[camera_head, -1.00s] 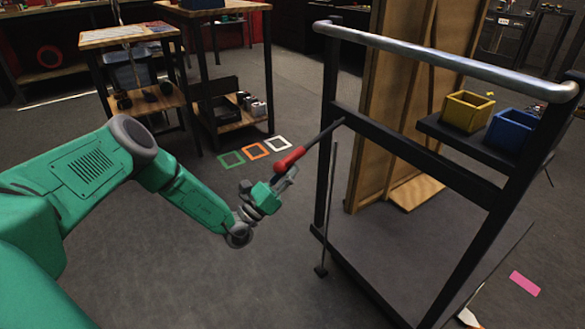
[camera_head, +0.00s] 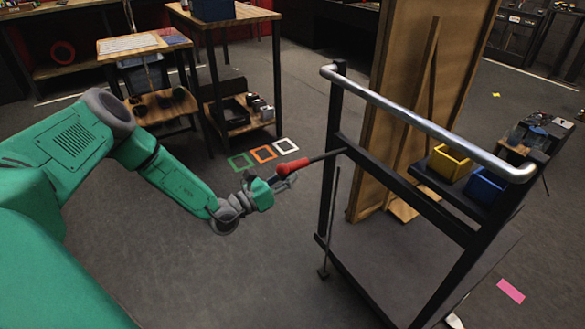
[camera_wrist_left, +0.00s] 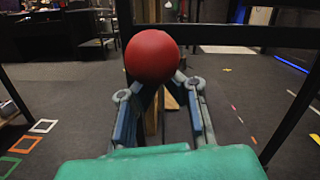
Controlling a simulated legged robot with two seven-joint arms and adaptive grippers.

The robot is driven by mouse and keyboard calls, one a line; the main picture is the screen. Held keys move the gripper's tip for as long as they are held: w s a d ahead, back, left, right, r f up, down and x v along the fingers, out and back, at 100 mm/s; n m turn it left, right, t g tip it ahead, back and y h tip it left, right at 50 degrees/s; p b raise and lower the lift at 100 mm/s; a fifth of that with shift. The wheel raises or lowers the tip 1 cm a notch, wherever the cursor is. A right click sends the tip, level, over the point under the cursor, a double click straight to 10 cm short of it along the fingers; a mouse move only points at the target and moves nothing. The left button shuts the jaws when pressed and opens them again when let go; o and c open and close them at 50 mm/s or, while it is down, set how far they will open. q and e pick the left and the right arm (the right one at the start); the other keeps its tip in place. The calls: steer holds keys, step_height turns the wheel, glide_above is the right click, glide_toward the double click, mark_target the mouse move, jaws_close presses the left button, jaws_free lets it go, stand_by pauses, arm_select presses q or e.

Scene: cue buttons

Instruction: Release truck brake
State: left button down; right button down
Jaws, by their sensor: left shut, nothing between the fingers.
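The truck (camera_head: 333,190) has a black upright frame, a silver push bar (camera_head: 430,122) and a dark flat bed (camera_head: 400,250). The brake lever, a dark rod with a red grip (camera_head: 290,166), sticks out left from the near-left post and slopes slightly down to its grip. My left gripper (camera_head: 284,181) is at the grip's outer end, just below it. In the left wrist view the red grip end (camera_wrist_left: 152,57) looks like a ball above the gripper (camera_wrist_left: 158,88), hiding the fingertips. The gripper is shut with nothing between its fingers; contact is unclear. My right gripper is out of view.
A yellow bin (camera_head: 449,163) and a blue bin (camera_head: 486,187) sit on the truck's side shelf. Tall wooden boards (camera_head: 410,85) stand on the bed. Green, orange and white floor squares (camera_head: 263,153) lie beyond the gripper. Floor left of the truck is clear.

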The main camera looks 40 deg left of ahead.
mark_target(293, 164)
arm_select(q)
step_height(293, 164, up, 5)
steer(key=g+p, duration=0.2)
steer(key=p, duration=0.3)
steer(key=shift+w+r+y+p, duration=0.15)
steer(key=shift+y+p, duration=0.25)
steer(key=shift+w+d+r+p, duration=0.15)
steer(key=shift+w+r+p, duration=0.1)
steer(key=shift+r+p, duration=0.45)
steer(key=shift+r, duration=0.1)
